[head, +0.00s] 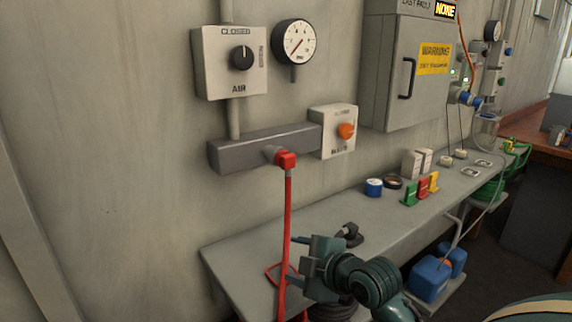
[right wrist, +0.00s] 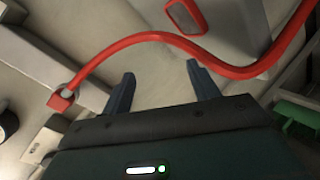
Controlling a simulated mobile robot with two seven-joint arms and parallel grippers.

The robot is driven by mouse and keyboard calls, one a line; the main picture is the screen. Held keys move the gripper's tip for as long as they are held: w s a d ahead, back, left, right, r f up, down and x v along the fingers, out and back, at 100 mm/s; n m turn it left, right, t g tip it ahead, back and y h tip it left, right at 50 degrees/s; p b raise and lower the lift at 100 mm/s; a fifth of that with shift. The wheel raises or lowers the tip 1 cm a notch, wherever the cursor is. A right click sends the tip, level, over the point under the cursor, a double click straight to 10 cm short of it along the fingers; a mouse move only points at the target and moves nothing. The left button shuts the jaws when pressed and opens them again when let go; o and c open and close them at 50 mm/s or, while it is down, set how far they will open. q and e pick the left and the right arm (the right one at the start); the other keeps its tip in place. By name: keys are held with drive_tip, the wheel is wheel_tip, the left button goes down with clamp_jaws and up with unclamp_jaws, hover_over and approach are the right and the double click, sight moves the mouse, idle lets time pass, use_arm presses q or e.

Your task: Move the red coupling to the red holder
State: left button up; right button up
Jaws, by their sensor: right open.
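The red coupling (head: 286,160) is on the outlet of the grey manifold on the wall, with a red hose (head: 287,220) hanging down from it. It also shows at the left of the right wrist view (right wrist: 62,100). A red holder (head: 423,189) stands on the bench between a green one and a yellow one. My right gripper (head: 296,260) is open and empty, close to the hose and well below the coupling. In the right wrist view the hose crosses just beyond its two fingertips (right wrist: 160,72). My left gripper is not in view.
The grey bench (head: 370,225) runs along the wall. A red-edged loop (head: 276,271) lies at its near end, partly hidden. A blue roll (head: 374,188), a black ring (head: 392,182) and white boxes stand further along. A valve box (head: 333,131) with an orange knob sits right of the coupling.

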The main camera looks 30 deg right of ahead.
sight(291, 163)
drive_tip(key=w+d+r+n+t, duration=0.2)
drive_tip(key=d+r, duration=0.1)
drive_tip(key=r, duration=0.4)
drive_tip(key=w+d+r+n+t, duration=0.2)
drive_tip(key=d+r+n+t, duration=0.1)
drive_tip(key=r, duration=0.5)
drive_tip(key=shift+d+r+n, duration=0.15)
drive_tip(key=shift+d+n, duration=0.15)
drive_tip(key=shift+w, duration=0.1)
drive_tip(key=shift+w+a, duration=0.2)
drive_tip(key=shift+w, duration=2.05)
drive_tip(key=shift+w+a, duration=0.2)
drive_tip(key=shift+w, duration=2)
drive_tip(key=shift+c, duration=0.4)
drive_tip(key=c, duration=1.2)
drive_tip(key=shift+s, duration=0.1)
